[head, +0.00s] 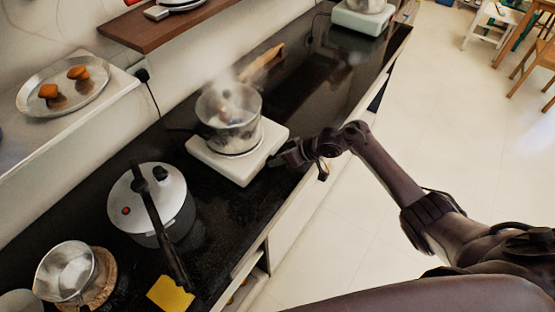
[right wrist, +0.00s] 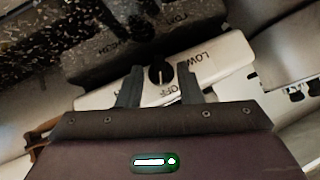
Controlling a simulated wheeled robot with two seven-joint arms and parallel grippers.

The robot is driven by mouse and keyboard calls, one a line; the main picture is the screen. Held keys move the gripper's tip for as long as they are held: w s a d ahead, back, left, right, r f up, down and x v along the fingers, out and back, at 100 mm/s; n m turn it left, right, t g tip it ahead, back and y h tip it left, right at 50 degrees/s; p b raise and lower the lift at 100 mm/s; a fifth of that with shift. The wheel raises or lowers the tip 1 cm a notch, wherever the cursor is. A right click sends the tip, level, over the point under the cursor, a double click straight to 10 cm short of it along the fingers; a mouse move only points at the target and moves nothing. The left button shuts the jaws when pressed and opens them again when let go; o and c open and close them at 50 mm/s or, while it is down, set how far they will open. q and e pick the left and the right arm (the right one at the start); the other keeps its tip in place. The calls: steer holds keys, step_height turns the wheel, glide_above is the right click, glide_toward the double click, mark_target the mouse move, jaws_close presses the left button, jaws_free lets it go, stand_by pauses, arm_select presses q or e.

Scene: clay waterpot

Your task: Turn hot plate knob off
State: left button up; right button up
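The white hot plate (head: 238,160) stands on the black counter with a steaming glass pot (head: 229,118) on it. My right gripper (head: 277,158) is at its front right side in the head view. In the right wrist view, the hot plate's white front panel (right wrist: 222,57) has a small round black knob (right wrist: 159,73), with the labels OFF and LOW beside it. My right gripper (right wrist: 160,68) is open, with one finger on each side of the knob and a gap visible on both sides. The knob's pale mark is too small to read surely. My left gripper is not in view.
A pressure cooker (head: 150,205) with a long black handle stands left of the hot plate. A yellow cloth (head: 171,294) and a metal bowl (head: 65,270) are nearer on the counter. A white appliance (head: 360,20) stands at the far end.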

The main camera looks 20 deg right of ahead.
steer(key=shift+w+a+f, duration=0.15)
steer(key=shift+a+f, duration=0.1)
steer(key=shift+f, duration=0.05)
steer(key=shift+c, duration=0.4)
steer(key=c, duration=0.5)
steer(key=shift+s+r+t+h+p, duration=0.2)
steer(key=shift+r+t+h+p, duration=0.1)
steer(key=shift+p, duration=0.55)
steer(key=shift+a+f+n+h+p, duration=0.1)
steer(key=shift+a+n+h+p, duration=0.05)
steer(key=shift+n+h+p, duration=0.2)
steer(key=shift+c, duration=0.3)
steer(key=shift+f+n+t+h+p, duration=0.15)
steer(key=shift+n+t+h+p, duration=0.15)
steer(key=shift+n+t+h, duration=0.25)
